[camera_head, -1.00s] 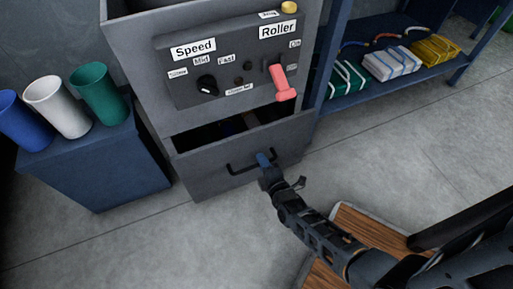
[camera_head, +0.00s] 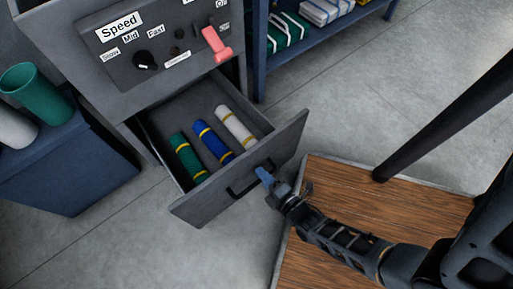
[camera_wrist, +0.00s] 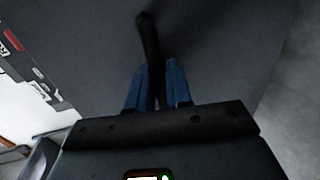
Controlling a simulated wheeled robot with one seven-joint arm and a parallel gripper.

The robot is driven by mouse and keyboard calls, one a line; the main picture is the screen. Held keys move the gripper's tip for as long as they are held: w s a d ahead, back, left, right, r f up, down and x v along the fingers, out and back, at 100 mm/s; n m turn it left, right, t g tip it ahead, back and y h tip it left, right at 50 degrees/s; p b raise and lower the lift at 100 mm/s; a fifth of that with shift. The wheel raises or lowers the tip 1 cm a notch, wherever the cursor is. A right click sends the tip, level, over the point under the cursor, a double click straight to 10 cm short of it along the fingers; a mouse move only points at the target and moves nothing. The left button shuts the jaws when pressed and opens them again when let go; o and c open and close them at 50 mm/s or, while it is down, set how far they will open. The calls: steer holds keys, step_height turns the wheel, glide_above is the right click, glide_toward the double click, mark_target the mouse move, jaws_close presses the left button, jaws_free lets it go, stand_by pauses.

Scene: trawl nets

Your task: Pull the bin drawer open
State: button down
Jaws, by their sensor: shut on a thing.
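The bin drawer (camera_head: 205,212) is pulled well out of the grey cabinet, and its inside shows in the head view. In it lie a green roll (camera_head: 188,157), a blue roll (camera_head: 213,142) and a white roll (camera_head: 236,127), each with yellow bands. My gripper (camera_head: 264,175) is at the right end of the black drawer handle (camera_head: 238,190). In the wrist view the blue fingers (camera_wrist: 158,88) sit on both sides of the black handle bar (camera_wrist: 149,38), shut on it.
The grey cabinet above carries a control panel with a black knob (camera_head: 145,60) and a red lever (camera_head: 216,44). A blue stand (camera_head: 65,170) with cups is at the left. A blue shelf (camera_head: 262,50) holds bundles behind.

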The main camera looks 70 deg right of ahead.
steer(key=shift+s+a, duration=0.4)
steer(key=shift+s, duration=0.15)
steer(key=c, duration=1.2)
jaws_free()
steer(key=shift+p+v, duration=0.65)
steer(key=shift+v, duration=3.2)
